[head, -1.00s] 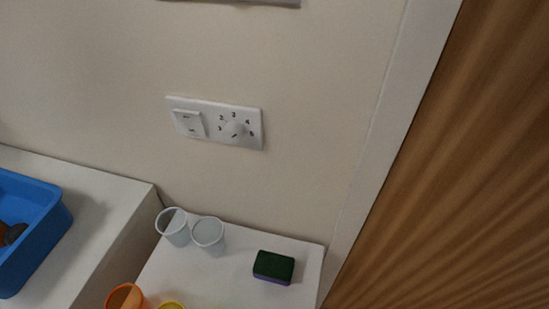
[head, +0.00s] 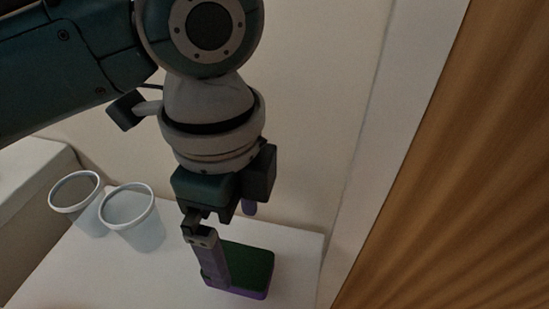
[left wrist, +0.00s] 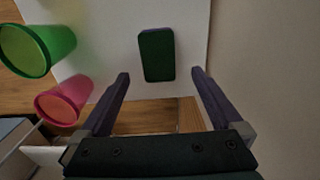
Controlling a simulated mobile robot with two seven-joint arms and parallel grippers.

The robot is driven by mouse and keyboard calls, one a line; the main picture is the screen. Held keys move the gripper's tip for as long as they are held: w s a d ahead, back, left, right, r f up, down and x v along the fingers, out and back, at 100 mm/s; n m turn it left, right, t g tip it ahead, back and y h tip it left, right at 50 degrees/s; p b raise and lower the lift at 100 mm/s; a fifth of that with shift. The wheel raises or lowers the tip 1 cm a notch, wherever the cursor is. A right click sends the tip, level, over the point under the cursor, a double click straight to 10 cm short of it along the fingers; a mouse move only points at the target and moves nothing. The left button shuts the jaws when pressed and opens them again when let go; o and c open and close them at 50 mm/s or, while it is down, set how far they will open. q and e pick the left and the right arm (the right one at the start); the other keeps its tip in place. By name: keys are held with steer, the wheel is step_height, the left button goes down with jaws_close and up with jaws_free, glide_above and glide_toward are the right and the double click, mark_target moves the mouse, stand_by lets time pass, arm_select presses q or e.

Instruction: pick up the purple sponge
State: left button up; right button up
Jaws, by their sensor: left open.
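The purple sponge (head: 256,268) lies on the white tabletop (head: 110,285) and has a dark green upper face. My left gripper (head: 235,245) is open above it, and one finger covers the sponge's left part in the head view. In the left wrist view the sponge (left wrist: 156,55) lies just beyond the fingertips, between the lines of the two fingers of the left gripper (left wrist: 160,73). Nothing is between the fingers. My right gripper is in neither view.
Two pale cups, one (head: 76,198) left of the other (head: 132,215), stand left of the sponge. The left wrist view shows a green cup (left wrist: 38,48) and a pink cup (left wrist: 64,100). A wall rises behind the table, and a wooden panel (head: 450,190) is on the right.

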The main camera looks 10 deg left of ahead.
mark_target(241, 264)
arm_select(q)
steer(key=f+b, duration=0.1)
steer(key=f, duration=0.2)
steer(key=f+b, duration=0.1)
steer(key=f, duration=0.3)
steer(key=shift+s+f, duration=0.2)
steer(key=shift+f, duration=0.05)
steer(key=c, duration=1.5)
step_height(241, 264, up, 20)
steer(key=p, duration=0.6)
